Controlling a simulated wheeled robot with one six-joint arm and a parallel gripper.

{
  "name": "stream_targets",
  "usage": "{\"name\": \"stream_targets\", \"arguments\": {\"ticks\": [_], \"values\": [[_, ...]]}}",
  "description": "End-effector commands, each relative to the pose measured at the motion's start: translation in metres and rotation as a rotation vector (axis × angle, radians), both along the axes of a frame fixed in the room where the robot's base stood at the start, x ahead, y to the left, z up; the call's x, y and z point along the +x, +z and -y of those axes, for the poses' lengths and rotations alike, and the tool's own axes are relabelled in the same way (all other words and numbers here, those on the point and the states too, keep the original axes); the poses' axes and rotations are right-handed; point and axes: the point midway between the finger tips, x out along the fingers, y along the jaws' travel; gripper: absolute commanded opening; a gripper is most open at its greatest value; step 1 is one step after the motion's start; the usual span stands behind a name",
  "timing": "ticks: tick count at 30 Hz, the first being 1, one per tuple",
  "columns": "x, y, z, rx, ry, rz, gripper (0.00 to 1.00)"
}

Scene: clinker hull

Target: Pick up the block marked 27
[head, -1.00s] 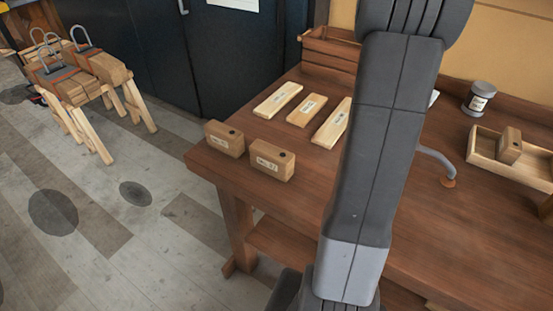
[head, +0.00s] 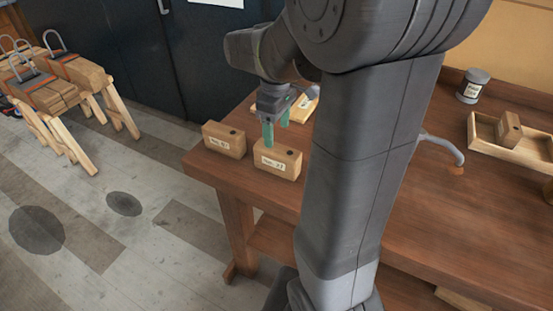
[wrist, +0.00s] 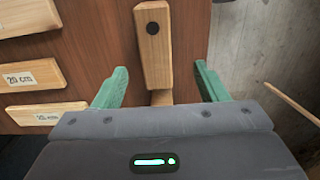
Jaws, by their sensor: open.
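The block whose label appears to read 27 (head: 277,160) stands on the near left part of the bench, with a dark hole in its top. A similar block (head: 223,141) stands just left of it, its number hard to read. My gripper (head: 276,128) is open and empty, its green fingers pointing down above and slightly behind the right block. In the wrist view a block with a dark hole (wrist: 153,50), seemingly the 27 one, lies ahead between the lines of the open fingers (wrist: 158,88). Part of another block (wrist: 162,98) shows below it, mostly hidden by my gripper.
Flat pieces labelled 20 cm (wrist: 30,75) lie beside the blocks; in the head view my arm hides most of them. A wooden tray (head: 482,140) with a block in it and a grey tin (head: 474,86) stand at right. The bench edge and floor (wrist: 265,60) are close.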

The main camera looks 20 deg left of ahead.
Motion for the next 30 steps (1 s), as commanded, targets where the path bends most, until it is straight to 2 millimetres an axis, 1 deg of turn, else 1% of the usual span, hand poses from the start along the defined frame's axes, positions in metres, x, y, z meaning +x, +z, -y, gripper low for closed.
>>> {"name": "stream_targets", "arguments": {"ticks": [1, 3, 6, 13, 21, 25, 30], "values": [[0.000, -0.012, 0.001, -0.004, -0.001, -0.003, 0.66], [0.000, -0.024, 0.001, -0.003, -0.001, -0.003, 0.66], [0.000, -0.038, 0.000, -0.002, -0.002, -0.002, 0.66], [0.002, -0.053, 0.000, -0.001, -0.002, -0.001, 0.66], [0.006, -0.090, -0.002, -0.002, -0.002, -0.002, 0.66], [0.006, -0.098, -0.002, 0.000, -0.002, 0.000, 0.66], [0.007, -0.098, -0.002, 0.001, -0.002, 0.000, 0.66]]}}
